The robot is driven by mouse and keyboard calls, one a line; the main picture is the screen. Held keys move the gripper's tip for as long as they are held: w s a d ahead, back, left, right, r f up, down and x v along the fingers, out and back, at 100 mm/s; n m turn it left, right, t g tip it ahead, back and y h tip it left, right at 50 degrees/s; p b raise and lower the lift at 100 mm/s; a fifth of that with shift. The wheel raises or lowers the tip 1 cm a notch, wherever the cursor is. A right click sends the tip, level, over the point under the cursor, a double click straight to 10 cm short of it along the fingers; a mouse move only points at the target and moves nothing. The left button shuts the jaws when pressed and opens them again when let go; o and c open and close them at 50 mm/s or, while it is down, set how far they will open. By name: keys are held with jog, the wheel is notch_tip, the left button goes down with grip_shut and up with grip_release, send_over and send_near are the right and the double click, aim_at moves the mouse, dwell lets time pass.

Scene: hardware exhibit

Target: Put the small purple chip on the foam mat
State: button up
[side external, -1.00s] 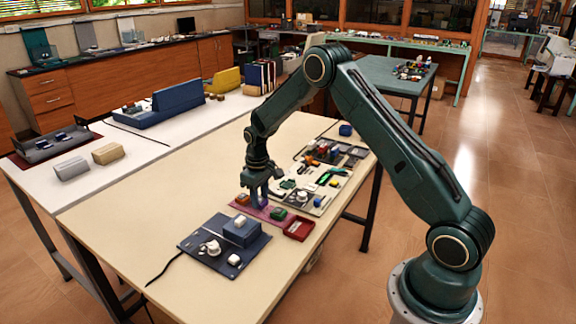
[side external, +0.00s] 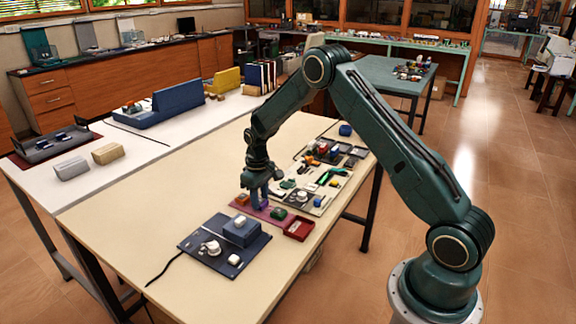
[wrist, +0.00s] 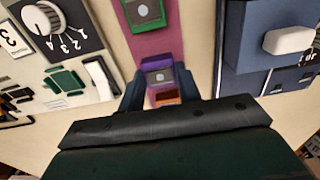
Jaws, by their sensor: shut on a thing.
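The small purple chip (wrist: 161,77), with a grey square on its top, sits between the two fingers of my gripper (wrist: 160,88) in the wrist view. My gripper is shut on it. In the side external view my gripper (side external: 263,198) points down over a magenta strip (side external: 264,212), and its fingers hide the chip there. The strip also shows in the wrist view (wrist: 152,45). I cannot tell for certain whether this strip is the foam mat, nor whether the chip touches it.
An orange chip (side external: 241,200) is close beside the gripper, and a green chip (side external: 278,214) is on the strip's other side. A red tray (side external: 299,229) stands at its right end. A navy board (side external: 205,262) with a blue block is in front. The table's left part is clear.

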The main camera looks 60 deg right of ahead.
jog(key=shift+f, duration=0.45)
dwell(0.7)
jog(key=o, duration=0.9)
jog(key=shift+o, duration=0.5)
jog(key=o, duration=0.3)
jog(key=shift+r, duration=0.1)
jog(key=shift+r, duration=3.65)
